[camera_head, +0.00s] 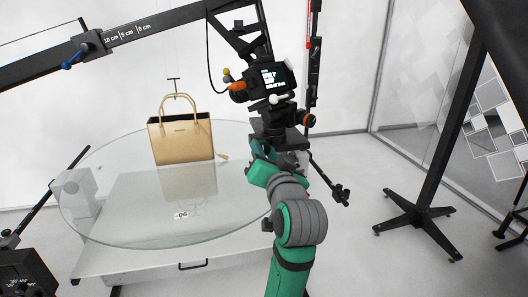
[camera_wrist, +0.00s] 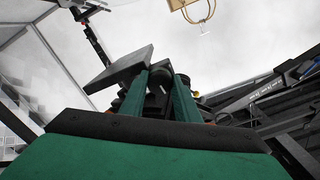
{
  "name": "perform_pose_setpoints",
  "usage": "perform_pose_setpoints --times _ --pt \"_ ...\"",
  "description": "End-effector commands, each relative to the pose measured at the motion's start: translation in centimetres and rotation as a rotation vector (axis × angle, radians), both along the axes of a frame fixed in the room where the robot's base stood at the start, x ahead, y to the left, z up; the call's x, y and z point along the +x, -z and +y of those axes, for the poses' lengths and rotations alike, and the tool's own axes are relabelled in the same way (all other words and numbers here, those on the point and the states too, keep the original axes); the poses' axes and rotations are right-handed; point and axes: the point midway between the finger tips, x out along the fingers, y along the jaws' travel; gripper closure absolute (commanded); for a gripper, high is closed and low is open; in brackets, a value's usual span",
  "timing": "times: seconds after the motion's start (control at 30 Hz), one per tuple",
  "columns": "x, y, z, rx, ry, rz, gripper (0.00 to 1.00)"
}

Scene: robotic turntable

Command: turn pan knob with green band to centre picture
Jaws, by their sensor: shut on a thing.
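My gripper (camera_head: 263,152) is up against the underside of the camera mount (camera_head: 276,122). In the wrist view my gripper's two green fingers (camera_wrist: 161,80) stand on either side of a small dark knob (camera_wrist: 159,76) and are shut on it. No green band shows on this knob; the fingers and the mount hide much of it. The camera (camera_head: 272,77) sits on the mount, its lit screen facing me. A tan handbag (camera_head: 181,137) stands upright on the round glass turntable (camera_head: 110,215), left of the camera; part of it shows in the wrist view (camera_wrist: 194,8).
A dark boom arm (camera_head: 150,30) crosses the upper left above the turntable. A black stand (camera_head: 425,205) with spread feet is at the right. Orange (camera_head: 238,87) and white (camera_head: 281,98) knobs stick out around the mount. Floor is clear between my arm and the stand.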

Motion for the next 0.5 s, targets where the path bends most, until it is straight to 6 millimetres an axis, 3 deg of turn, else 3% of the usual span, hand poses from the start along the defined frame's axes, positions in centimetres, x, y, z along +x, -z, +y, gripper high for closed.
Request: perform_pose_setpoints --times 0.37,0.4,0.47,0.5 --pt "-0.02 0.11 0.02 0.003 -0.001 0.004 0.93" --pt "-0.02 0.11 0.02 0.003 -0.001 0.004 0.64" --pt "-0.01 0.11 0.01 0.002 -0.001 0.004 0.52" --pt "-0.01 0.09 0.00 0.002 0.000 0.003 0.52"
